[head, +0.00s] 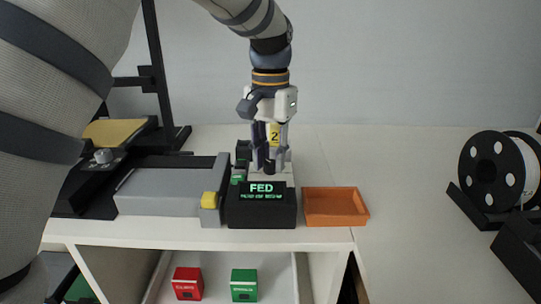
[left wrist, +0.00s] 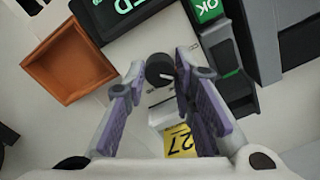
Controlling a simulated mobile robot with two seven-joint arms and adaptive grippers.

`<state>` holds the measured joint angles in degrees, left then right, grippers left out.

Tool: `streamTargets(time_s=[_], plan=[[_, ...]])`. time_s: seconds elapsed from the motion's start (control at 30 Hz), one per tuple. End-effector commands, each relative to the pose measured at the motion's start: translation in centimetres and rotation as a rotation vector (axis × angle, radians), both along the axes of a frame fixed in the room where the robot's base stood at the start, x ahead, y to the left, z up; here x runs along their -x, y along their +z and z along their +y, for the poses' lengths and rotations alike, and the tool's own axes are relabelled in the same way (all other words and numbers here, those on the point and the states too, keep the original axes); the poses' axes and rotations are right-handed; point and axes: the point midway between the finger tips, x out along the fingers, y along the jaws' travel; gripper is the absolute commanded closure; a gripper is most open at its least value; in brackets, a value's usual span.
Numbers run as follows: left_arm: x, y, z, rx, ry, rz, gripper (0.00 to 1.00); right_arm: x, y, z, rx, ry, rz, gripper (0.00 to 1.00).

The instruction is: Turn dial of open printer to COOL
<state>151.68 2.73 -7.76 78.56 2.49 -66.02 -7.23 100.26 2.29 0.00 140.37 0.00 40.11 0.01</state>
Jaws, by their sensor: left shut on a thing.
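My left gripper (head: 268,160) reaches down from above, just behind a black box whose screen (head: 262,191) reads FED in green. In the head view the fingers largely hide the dial. Where its mark points among any settings cannot be read. A printer with a black frame (head: 157,75) and a yellow plate (head: 114,131) stands at the left. My right gripper is out of view.
An orange tray (head: 335,206) lies right of the screen box. A yellow numbered tag (head: 274,135) stands behind the fingers. A black spool (head: 492,171) is far right. Red (head: 188,283) and green (head: 244,284) boxes sit below.

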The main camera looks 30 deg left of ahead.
Motion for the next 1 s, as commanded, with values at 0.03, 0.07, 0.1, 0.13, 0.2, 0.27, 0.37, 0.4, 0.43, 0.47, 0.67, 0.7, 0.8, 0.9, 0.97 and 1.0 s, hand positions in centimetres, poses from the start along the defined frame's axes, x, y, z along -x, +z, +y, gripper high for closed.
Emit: streamTargets(time_s=[0.03, 0.07, 0.1, 0.13, 0.2, 0.27, 0.37, 0.4, 0.43, 0.47, 0.67, 0.7, 0.8, 0.9, 0.97, 1.0], plan=[[-0.02, 0.07, 0.03, -0.001, 0.041, -0.002, 1.0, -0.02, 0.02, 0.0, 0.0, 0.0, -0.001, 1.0], [-0.02, 0.07, 0.04, -0.001, 0.07, -0.002, 1.0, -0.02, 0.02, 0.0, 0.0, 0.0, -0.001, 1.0], [-0.02, 0.07, 0.05, -0.001, 0.107, -0.002, 1.0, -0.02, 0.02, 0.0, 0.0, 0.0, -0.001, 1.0], [-0.02, 0.07, 0.04, -0.001, 0.136, -0.002, 1.0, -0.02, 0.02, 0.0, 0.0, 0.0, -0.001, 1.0], [-0.02, 0.07, 0.02, -0.001, 0.203, -0.002, 1.0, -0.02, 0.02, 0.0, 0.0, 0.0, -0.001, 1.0], [-0.02, 0.07, 0.05, -0.002, 0.259, -0.002, 1.0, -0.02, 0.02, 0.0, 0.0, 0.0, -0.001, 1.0], [-0.02, 0.07, 0.02, 0.0, 0.352, -0.002, 1.0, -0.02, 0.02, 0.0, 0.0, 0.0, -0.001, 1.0], [-0.01, 0.06, 0.02, -0.001, 0.388, -0.001, 1.0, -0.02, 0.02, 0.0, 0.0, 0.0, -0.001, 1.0], [-0.01, 0.06, 0.04, -0.001, 0.414, -0.001, 1.0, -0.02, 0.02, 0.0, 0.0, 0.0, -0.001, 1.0], [-0.01, 0.06, 0.05, -0.001, 0.439, -0.001, 1.0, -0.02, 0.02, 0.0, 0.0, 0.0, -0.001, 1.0], [0.0, 0.06, 0.03, -0.001, 0.591, -0.001, 1.0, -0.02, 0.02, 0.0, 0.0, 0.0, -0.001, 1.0], [0.0, 0.06, 0.03, -0.001, 0.618, -0.001, 1.0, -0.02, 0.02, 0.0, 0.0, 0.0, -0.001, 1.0], [0.0, 0.06, 0.04, 0.0, 0.675, -0.001, 1.0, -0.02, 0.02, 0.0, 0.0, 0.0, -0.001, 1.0], [0.0, 0.06, 0.03, -0.001, 0.719, -0.001, 1.0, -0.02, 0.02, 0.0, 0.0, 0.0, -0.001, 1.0], [0.0, 0.06, 0.02, -0.001, 0.741, -0.001, 1.0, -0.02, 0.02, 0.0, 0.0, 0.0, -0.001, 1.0], [0.0, 0.06, 0.01, 0.0, 0.753, -0.001, 1.0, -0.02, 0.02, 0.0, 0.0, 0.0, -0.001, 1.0]])
